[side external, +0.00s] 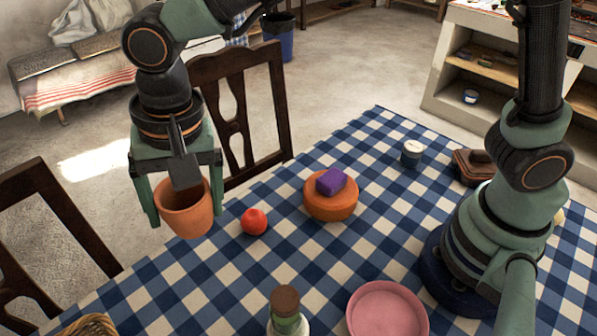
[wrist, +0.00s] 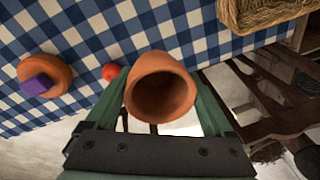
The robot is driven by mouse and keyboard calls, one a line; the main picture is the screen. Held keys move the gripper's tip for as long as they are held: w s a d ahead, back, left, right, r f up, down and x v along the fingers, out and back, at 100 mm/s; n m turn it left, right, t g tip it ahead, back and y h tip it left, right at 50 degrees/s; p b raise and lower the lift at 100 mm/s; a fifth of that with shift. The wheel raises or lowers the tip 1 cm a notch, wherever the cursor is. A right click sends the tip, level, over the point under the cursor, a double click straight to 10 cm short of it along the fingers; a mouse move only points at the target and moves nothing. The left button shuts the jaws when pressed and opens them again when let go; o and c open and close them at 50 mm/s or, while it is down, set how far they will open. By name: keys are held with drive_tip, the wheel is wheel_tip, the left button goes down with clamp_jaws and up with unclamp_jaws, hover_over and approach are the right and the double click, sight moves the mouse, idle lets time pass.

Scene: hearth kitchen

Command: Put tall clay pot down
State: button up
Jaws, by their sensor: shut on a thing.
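The tall clay pot (side external: 186,212) is an orange-brown, open-topped pot held between the fingers of my gripper (side external: 178,200). In the side external view it hangs near the far left edge of the checked table, slightly tilted. I cannot tell how high it is above the cloth. In the wrist view the pot (wrist: 160,88) sits between both green fingers of my gripper (wrist: 162,100), its dark hollow mouth facing the camera. My gripper is shut on the pot.
A red ball-like thing (side external: 254,222) lies on the blue-checked table (side external: 235,270) close right of the pot. Beyond it is an orange round block (side external: 331,198) with a purple block (side external: 331,181) on top. A bottle (side external: 287,312), pink dish (side external: 386,310) and basket (side external: 88,325) stand nearer. Chairs (side external: 238,115) line the edge.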

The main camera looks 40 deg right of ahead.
sight(214, 281)
wheel_tip(214, 281, down, 17)
drive_tip(key=shift+f, duration=0.1)
idle(0.3)
drive_tip(key=shift+f, duration=0.1)
drive_tip(key=o, duration=1.2)
drive_tip(key=shift+o, duration=0.2)
wheel_tip(214, 281, up, 12)
drive_tip(key=d, duration=0.1)
drive_tip(key=w+d+r+n+t, duration=0.1)
drive_tip(key=d+r, duration=0.3)
drive_tip(key=d, duration=0.4)
drive_tip(key=w+d+r+n+t, duration=0.1)
drive_tip(key=d+r, duration=0.4)
drive_tip(key=d, duration=0.2)
drive_tip(key=s+d+r+n+t, duration=0.1)
drive_tip(key=s+d, duration=0.1)
drive_tip(key=d, duration=0.6)
drive_tip(key=s+d+r+n+t+h, duration=0.1)
drive_tip(key=s+d+r+n, duration=0.1)
drive_tip(key=d, duration=0.6)
drive_tip(key=shift+s+d, duration=0.4)
drive_tip(key=shift+s, duration=0.15)
